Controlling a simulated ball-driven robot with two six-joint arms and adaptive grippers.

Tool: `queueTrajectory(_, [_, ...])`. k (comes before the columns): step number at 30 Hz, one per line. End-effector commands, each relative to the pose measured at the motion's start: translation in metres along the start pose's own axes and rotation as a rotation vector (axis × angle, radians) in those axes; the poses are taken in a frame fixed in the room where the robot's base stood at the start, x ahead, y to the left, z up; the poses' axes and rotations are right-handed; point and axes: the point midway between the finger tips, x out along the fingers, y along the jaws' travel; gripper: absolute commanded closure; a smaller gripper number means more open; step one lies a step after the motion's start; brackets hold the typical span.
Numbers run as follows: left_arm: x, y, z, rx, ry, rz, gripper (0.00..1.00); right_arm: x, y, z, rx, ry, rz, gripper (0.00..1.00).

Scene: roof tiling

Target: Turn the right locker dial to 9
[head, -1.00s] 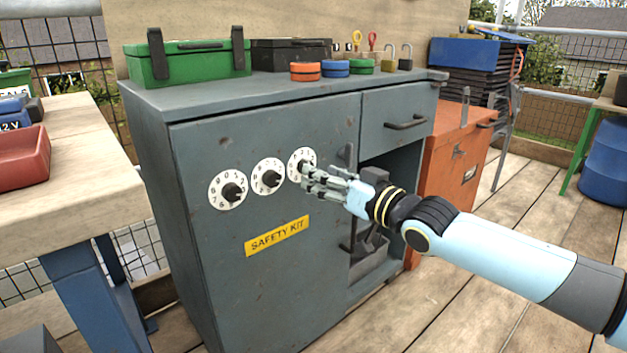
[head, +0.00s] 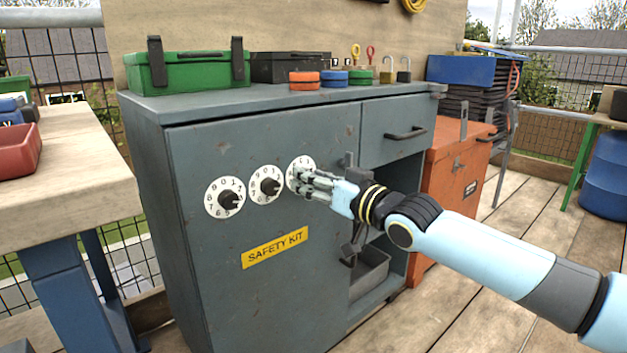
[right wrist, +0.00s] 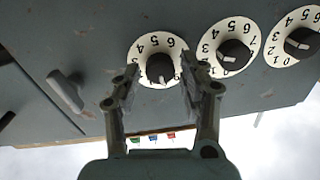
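The right locker dial (head: 299,168) is a white numbered disc with a black knob, the rightmost of three on the grey locker door. My right gripper (head: 291,181) is in front of it and hides its knob and much of its face in the head view. In the right wrist view, the picture is upside down and the right dial (right wrist: 147,43) is the leftmost. Its black knob (right wrist: 160,67) lies between the two fingers of my open right gripper (right wrist: 160,76), with gaps on both sides. I cannot tell how deep the fingertips reach. My left gripper is not in view.
The middle dial (head: 265,184) and left dial (head: 225,197) sit beside it, above a yellow SAFETY KIT label (head: 275,247). A door handle (head: 347,166) stands out near my right wrist. A workbench (head: 75,170) is at the left.

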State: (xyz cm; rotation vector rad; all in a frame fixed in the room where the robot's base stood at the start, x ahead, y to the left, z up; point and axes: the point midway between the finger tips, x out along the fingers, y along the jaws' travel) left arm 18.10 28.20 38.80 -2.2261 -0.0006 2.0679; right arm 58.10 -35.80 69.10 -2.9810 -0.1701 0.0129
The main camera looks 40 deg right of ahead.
Motion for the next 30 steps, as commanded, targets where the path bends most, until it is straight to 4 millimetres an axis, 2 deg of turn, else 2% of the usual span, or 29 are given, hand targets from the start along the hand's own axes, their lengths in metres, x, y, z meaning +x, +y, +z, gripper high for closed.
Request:
queueTrajectory(1, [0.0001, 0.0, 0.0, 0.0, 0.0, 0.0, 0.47, -0.0001, 0.0001, 0.0002, 0.0, 0.0, 0.0, 0.67])
queueTrajectory(9, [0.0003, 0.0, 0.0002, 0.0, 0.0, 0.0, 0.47, -0.0002, 0.0001, 0.0004, 0.0, 0.0, 0.0, 1.0])
queueTrajectory(20, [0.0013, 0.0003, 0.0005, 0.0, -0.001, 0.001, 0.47, -0.0003, 0.0, 0.0009, -0.068, -0.004, 0.001, 1.0])
queueTrajectory(30, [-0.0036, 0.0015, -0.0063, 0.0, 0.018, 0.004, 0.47, -0.0003, -0.0001, 0.0014, -0.306, -0.012, 0.002, 1.0])
